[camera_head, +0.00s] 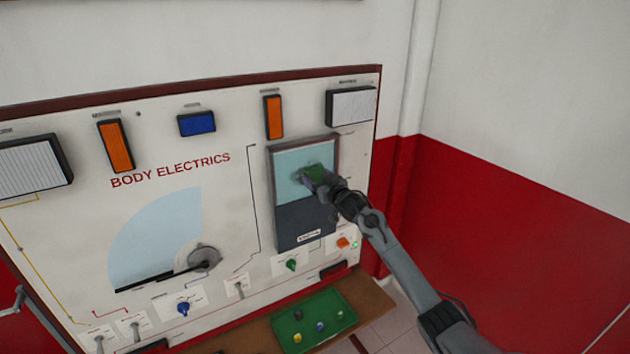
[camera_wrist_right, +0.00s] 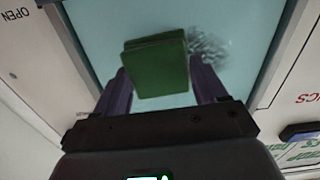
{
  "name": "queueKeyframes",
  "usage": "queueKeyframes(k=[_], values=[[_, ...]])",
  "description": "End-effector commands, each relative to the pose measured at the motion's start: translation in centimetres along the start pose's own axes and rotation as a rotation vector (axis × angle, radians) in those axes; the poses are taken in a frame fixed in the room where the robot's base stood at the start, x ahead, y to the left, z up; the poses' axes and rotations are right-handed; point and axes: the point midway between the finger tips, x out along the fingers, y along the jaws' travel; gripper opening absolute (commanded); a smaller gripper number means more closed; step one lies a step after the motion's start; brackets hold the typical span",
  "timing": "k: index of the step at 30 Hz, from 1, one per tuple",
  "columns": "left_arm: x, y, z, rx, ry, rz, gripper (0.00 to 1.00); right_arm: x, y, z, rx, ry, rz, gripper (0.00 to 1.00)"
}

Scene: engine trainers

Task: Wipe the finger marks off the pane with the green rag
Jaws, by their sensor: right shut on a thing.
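The pane (camera_head: 290,163) is the light blue upper part of a dark-framed window on the "BODY ELECTRICS" board. The green rag (camera_head: 315,171) is a folded square pad in front of it. My right gripper (camera_head: 312,176) is shut on the rag, which shows large between the two fingers in the right wrist view (camera_wrist_right: 156,66). I cannot tell if the rag touches the glass. A dark smudge of finger marks (camera_wrist_right: 208,46) shows on the pane just right of the rag in the right wrist view. My left gripper is not in view.
The board (camera_head: 70,150) carries lamps, a wiper dial (camera_head: 204,258) and several knobs, including a green one (camera_head: 292,264) and an orange one (camera_head: 343,243) below the window. A green tray (camera_head: 289,332) with small coloured parts sits on the wooden shelf (camera_head: 372,299) below.

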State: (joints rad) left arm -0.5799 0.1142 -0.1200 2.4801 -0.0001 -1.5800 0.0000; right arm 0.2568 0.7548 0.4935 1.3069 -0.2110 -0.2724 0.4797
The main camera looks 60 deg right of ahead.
Motion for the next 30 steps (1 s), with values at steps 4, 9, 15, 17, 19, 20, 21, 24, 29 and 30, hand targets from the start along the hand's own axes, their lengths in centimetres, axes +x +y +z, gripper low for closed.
queueKeyframes(k=[4, 9, 15, 17, 19, 20, 21, 24, 29, 30], values=[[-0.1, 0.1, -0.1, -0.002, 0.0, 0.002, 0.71, 0.0, 1.1, 0.1, 0.0, -0.003, 0.003, 0.47], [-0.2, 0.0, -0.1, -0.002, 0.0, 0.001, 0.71, -0.1, 2.5, 0.2, 0.0, -0.002, 0.003, 0.47], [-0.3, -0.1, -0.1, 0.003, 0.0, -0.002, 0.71, -0.1, 3.6, 0.2, 0.0, -0.001, 0.002, 0.47], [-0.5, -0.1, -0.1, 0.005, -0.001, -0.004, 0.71, 0.0, 3.7, 0.2, 0.001, -0.001, 0.002, 0.47], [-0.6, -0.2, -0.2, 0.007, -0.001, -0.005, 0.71, 0.2, 3.7, 0.2, 0.002, -0.001, 0.002, 0.47], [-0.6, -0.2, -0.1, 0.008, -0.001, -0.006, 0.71, 0.2, 3.7, 0.2, 0.001, -0.001, 0.002, 0.47], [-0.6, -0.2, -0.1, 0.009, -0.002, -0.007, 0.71, 0.2, 3.6, 0.3, 0.001, -0.001, 0.001, 0.47], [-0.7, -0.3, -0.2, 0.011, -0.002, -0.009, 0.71, 0.1, 3.3, 0.2, 0.001, -0.002, 0.0, 0.47], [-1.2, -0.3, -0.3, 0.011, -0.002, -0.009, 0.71, 0.1, 2.1, 0.1, 0.001, -0.002, -0.002, 0.47], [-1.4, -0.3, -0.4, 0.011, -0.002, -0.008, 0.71, 0.1, 1.8, 0.0, 0.001, -0.001, -0.001, 0.47]])
